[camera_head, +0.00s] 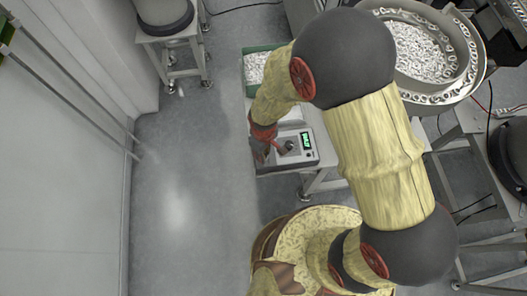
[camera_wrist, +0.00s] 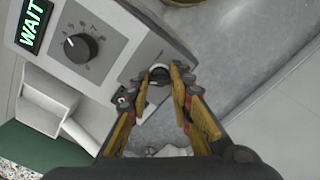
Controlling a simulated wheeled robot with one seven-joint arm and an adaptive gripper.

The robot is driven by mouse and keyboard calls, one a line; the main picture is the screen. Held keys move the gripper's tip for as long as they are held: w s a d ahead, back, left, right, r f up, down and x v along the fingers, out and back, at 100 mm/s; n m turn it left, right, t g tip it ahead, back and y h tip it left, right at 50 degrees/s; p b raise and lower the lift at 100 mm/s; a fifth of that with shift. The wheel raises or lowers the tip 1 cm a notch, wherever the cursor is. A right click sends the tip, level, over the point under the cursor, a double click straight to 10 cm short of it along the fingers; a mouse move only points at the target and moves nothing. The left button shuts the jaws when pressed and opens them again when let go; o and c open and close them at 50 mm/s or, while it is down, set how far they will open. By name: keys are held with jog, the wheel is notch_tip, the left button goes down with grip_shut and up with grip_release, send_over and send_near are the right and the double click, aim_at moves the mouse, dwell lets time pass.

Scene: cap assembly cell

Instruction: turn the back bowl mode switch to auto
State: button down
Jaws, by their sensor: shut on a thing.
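The control box (camera_head: 312,151) sits on a small table below my arm, with a lit green display (camera_head: 306,140) and a dial (camera_head: 289,145). In the wrist view the display (camera_wrist: 33,24) reads WAIT and the black dial (camera_wrist: 80,47) has a white pointer line. The mode switch (camera_wrist: 159,73), a small dark round knob, is near the edge of the box. My gripper (camera_wrist: 163,76) has its fingertips on either side of this switch and is shut on it. The fingers hide part of the knob and its markings. In the head view my gripper (camera_head: 272,150) is at the box's left side.
A large bowl feeder (camera_head: 476,68) full of parts stands at the upper right. A green bin (camera_head: 247,71) of light parts is behind my arm. Another bowl on a stand (camera_head: 165,17) is at the upper left. The grey floor (camera_head: 185,190) at left is clear.

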jog(key=shift+n, duration=0.7)
jog(key=c, duration=1.6)
grip_release()
notch_tip(320, 180, up, 12)
